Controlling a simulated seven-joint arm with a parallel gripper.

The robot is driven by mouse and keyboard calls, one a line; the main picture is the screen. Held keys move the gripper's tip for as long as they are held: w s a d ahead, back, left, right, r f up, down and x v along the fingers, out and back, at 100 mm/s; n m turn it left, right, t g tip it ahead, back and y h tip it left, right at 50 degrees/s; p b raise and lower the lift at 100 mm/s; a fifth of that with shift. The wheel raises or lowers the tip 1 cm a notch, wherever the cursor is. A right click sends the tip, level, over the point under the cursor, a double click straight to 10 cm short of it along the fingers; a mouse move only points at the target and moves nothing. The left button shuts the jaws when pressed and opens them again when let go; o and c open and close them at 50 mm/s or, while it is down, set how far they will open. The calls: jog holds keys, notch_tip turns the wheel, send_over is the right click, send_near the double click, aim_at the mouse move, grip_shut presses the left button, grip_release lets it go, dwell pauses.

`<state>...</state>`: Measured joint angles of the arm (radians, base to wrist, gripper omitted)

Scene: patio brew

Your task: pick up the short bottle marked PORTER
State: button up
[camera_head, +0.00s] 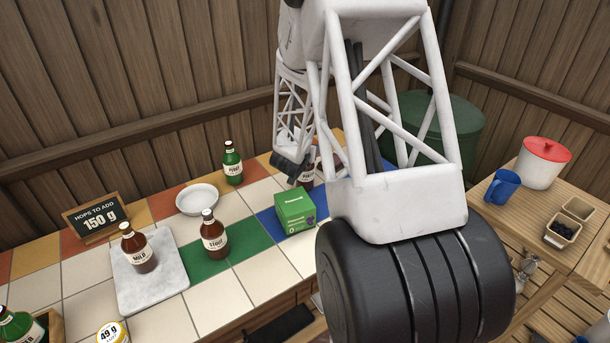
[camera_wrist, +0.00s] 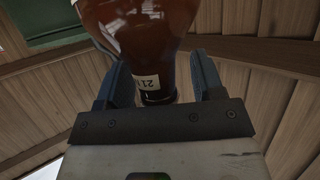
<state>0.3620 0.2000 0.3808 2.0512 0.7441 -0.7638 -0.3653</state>
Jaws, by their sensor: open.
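A brown bottle (camera_head: 307,181) stands behind the green box in the head view, partly hidden by my arm and the box. Its label cannot be read there, so I cannot confirm that it says PORTER. In the wrist view a brown bottle (camera_wrist: 150,35) with a white label and a small neck band reading "21" shows large, its neck between my open jaws. My gripper (camera_wrist: 155,72) has one dark finger on each side of the neck, not closed on it. In the head view my gripper (camera_head: 297,168) is at the bottle, mostly hidden by my arm.
A green box (camera_head: 295,211) stands just in front of the bottle. A brown STOUT bottle (camera_head: 213,236), a brown bottle on a marble slab (camera_head: 166,292), a green bottle (camera_head: 232,163) and a white bowl (camera_head: 197,200) stand to the left. A chalkboard sign (camera_head: 96,217) is at far left.

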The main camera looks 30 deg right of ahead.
jog(key=shift+c, duration=0.3)
grip_shut()
dwell(0.3)
